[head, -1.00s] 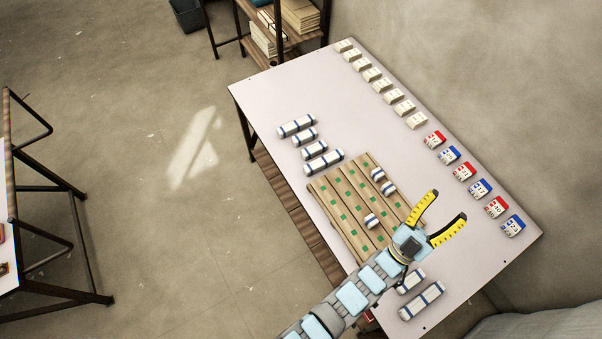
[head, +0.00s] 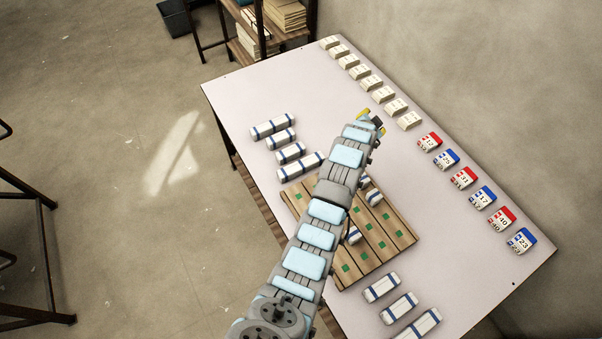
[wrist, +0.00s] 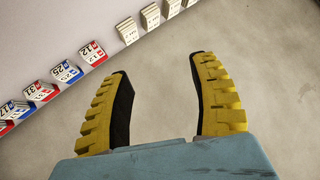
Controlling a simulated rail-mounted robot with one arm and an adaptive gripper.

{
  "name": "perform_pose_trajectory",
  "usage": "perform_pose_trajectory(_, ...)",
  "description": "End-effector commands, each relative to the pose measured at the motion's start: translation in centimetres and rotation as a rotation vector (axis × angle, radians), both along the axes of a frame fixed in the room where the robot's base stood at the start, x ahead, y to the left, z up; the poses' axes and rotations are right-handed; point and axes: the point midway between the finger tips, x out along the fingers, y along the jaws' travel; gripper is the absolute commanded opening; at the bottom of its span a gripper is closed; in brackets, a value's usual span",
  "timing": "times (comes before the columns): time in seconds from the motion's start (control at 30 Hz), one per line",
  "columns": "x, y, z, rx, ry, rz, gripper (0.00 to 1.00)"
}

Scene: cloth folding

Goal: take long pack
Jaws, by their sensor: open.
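White packs with blue bands lie on the table in two groups. In the left group, a long pack (head: 272,125) lies at the far end and another long pack (head: 301,166) lies beside the board, with two shorter packs (head: 281,139) between them. At the near right, a long pack (head: 422,324) is partly cut by the picture edge.
A slatted wooden board (head: 395,239) with green squares carries several small packs, partly covered by my arm. Shorter packs (head: 381,287) lie near the long one at right. Cream blocks (head: 370,83) and red and blue numbered blocks (head: 463,179) line the wall side. The table's far left is clear.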

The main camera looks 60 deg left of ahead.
Motion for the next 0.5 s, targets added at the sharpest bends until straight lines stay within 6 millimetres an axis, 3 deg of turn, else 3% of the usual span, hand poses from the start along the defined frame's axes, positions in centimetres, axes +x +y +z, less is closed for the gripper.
perform_pose_trajectory(0.03, -1.2, 1.8, -1.4, -0.024, 0.052, 0.011, 0.61)
perform_pose_trajectory(0.2, -6.4, 5.5, -4.1, -0.144, 0.252, 0.011, 0.61)
perform_pose_trajectory(0.4, -13.6, 8.1, -5.6, -0.305, 0.458, -0.013, 0.61)
perform_pose_trajectory(0.5, -17.2, 8.4, -5.9, -0.390, 0.542, -0.033, 0.61)
